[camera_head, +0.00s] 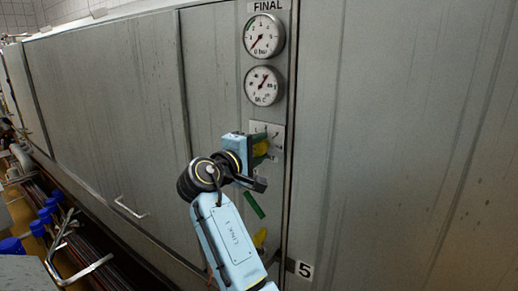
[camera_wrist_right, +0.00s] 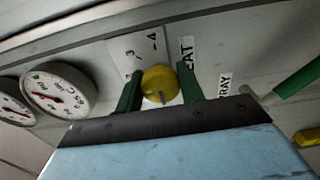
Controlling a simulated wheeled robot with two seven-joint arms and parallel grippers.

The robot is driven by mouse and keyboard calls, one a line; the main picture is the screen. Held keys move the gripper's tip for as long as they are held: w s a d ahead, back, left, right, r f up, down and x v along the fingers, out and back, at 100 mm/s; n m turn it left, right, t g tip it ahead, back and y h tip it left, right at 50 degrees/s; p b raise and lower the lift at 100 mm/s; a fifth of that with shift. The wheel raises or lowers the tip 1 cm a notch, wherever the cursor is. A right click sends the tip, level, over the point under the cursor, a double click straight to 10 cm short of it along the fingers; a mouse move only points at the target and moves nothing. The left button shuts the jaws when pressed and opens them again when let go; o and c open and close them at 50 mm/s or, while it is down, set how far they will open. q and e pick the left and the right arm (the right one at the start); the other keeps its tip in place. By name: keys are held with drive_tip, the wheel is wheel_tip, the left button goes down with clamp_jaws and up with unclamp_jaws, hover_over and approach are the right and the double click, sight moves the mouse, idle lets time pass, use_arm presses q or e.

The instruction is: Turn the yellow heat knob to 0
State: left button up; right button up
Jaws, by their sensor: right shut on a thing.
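The yellow heat knob (camera_wrist_right: 160,85) sits on a white scale plate (camera_wrist_right: 122,47) in the right wrist view. The figures 3 and 4 show on the plate; the rest of the scale is partly hidden. A dark mark shows on the near side of the knob's face; I cannot tell which figure it stands for. My right gripper (camera_wrist_right: 161,81) has its two green fingers on either side of the knob, shut on it. In the head view the knob (camera_head: 260,149) is partly hidden by my right gripper (camera_head: 259,142). My left gripper is not in view.
Two round gauges (camera_head: 263,36) are above the plate on the grey metal cabinet (camera_head: 390,130). A green handle (camera_head: 254,205) and another yellow part (camera_head: 260,237) are below the knob. Pipes and blue-topped parts (camera_head: 45,215) stand at the lower left.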

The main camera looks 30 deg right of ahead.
drive_tip(key=o, duration=1)
drive_tip(key=shift+a, duration=0.1)
